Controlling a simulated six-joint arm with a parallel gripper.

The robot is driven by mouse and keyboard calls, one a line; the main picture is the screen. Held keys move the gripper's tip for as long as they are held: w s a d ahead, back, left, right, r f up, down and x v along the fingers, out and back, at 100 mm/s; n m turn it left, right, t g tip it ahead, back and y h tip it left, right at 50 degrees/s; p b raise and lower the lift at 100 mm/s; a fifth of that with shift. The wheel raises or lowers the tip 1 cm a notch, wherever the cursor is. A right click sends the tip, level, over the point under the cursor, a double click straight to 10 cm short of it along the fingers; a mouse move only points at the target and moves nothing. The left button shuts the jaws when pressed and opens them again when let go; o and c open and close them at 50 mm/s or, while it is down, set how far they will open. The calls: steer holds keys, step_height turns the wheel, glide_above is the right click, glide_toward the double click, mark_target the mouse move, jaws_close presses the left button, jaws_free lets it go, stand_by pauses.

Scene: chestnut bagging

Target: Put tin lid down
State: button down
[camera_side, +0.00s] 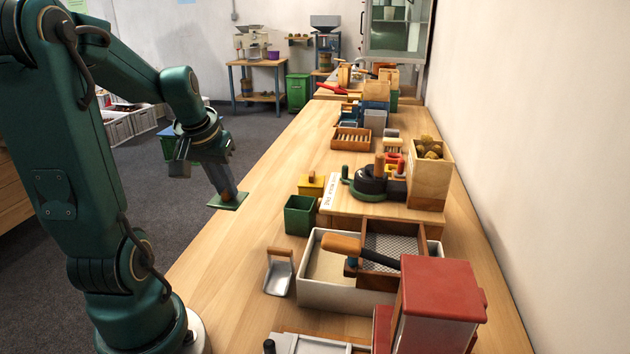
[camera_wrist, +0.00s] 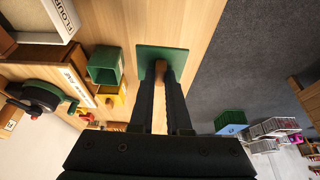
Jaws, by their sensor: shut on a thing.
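The tin lid is a flat green square with a wooden knob (camera_wrist: 160,67). It shows at the left table edge in the side view (camera_side: 228,202) and ahead of the fingers in the wrist view (camera_wrist: 148,56). My gripper (camera_side: 227,190) is shut on the knob, with one finger on each side in the wrist view (camera_wrist: 161,75). The lid hangs roughly level; I cannot tell its exact height over the table. The green tin (camera_side: 299,216) stands open on the table to the right of the lid; it also shows in the wrist view (camera_wrist: 105,65).
A yellow tin (camera_side: 312,187) with a wooden knob stands behind the green tin. A white card (camera_side: 329,189) stands beside it. A metal scoop (camera_side: 279,272) and a white box (camera_side: 335,296) with a sieve lie nearer. The wooden table (camera_side: 245,230) around the lid is bare.

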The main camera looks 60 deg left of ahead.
mark_target(300, 216)
steer(key=shift+s+d+f, duration=0.1)
steer(key=shift+s+d, duration=0.15)
steer(key=shift+d, duration=0.05)
steer(key=w+d+f, duration=0.2)
steer(key=w, duration=0.1)
steer(key=w+d+f, duration=0.2)
steer(key=w, duration=0.1)
steer(key=w+d+f, duration=0.2)
steer(key=w+d, duration=0.1)
steer(key=shift+f, duration=2.4)
steer(key=shift+f, duration=0.15)
steer(key=c, duration=0.9)
jaws_free()
